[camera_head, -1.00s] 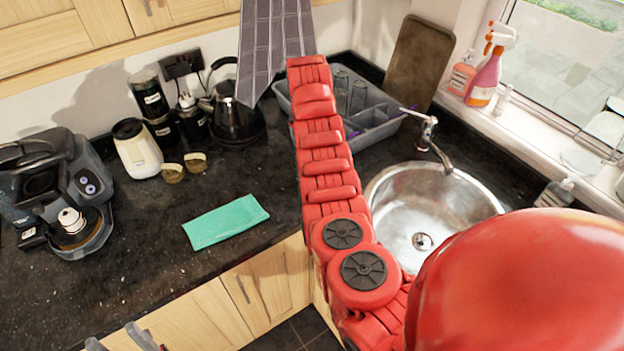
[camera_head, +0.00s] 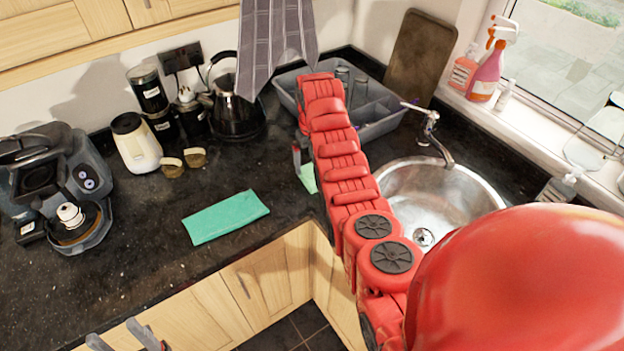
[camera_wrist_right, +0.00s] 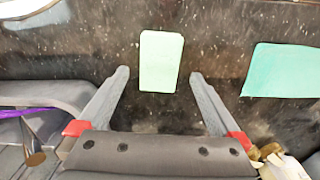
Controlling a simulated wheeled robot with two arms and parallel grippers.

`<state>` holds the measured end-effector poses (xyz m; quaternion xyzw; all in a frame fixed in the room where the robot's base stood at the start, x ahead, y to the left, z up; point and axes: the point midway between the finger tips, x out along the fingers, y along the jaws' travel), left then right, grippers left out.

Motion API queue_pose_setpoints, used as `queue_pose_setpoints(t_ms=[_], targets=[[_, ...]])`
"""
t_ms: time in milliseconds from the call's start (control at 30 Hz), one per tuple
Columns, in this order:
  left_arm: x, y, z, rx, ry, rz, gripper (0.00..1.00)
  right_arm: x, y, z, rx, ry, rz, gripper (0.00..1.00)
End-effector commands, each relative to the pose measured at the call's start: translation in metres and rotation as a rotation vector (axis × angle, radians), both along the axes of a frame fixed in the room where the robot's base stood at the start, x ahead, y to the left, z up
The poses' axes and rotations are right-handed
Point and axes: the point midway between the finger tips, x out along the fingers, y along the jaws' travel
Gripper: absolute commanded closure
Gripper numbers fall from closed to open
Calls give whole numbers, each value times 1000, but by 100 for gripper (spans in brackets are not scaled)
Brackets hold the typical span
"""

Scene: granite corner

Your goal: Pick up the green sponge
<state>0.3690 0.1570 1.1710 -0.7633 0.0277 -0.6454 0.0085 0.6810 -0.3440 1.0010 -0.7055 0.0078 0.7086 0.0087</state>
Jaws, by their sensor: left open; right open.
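The light green sponge (camera_wrist_right: 161,61) lies flat on the dark counter in the right wrist view. In the head view a small part of the sponge (camera_head: 308,178) shows beside my right arm, which hides the rest. My right gripper (camera_wrist_right: 159,75) is open and empty; its two fingertips point toward the sponge, one to each side of its near end, apart from it. In the head view the right gripper is mostly hidden behind my red arm. My left gripper (camera_head: 122,340) is open at the bottom left edge, in front of the cupboards and far from the sponge.
A teal cloth (camera_head: 225,217) lies on the counter left of the sponge. A grey dish rack (camera_head: 385,112) stands behind my right arm, with the sink (camera_head: 440,195) to the right. A kettle (camera_head: 236,112), white jar (camera_head: 136,145) and coffee machine (camera_head: 55,185) stand left.

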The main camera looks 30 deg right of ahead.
Motion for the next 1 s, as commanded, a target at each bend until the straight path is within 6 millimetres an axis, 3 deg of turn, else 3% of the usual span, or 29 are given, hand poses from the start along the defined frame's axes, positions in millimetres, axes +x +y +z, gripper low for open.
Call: queue_pose_setpoints(t_ms=[267, 433, 700, 1000], targets=[[0, 0, 19, 0, 1, 0, 45, 0, 0, -12, 0, 1, -1, 0], [0, 0, 33, 0, 1, 0, 45, 0, 1, -30, 1, 3, -1, 0], [0, 0, 29, 0, 1, 0, 45, 2, -1, -54, -1, -3, -2, 0], [0, 0, 29, 0, 1, 0, 45, 2, 0, -58, -1, -2, -1, 0]])
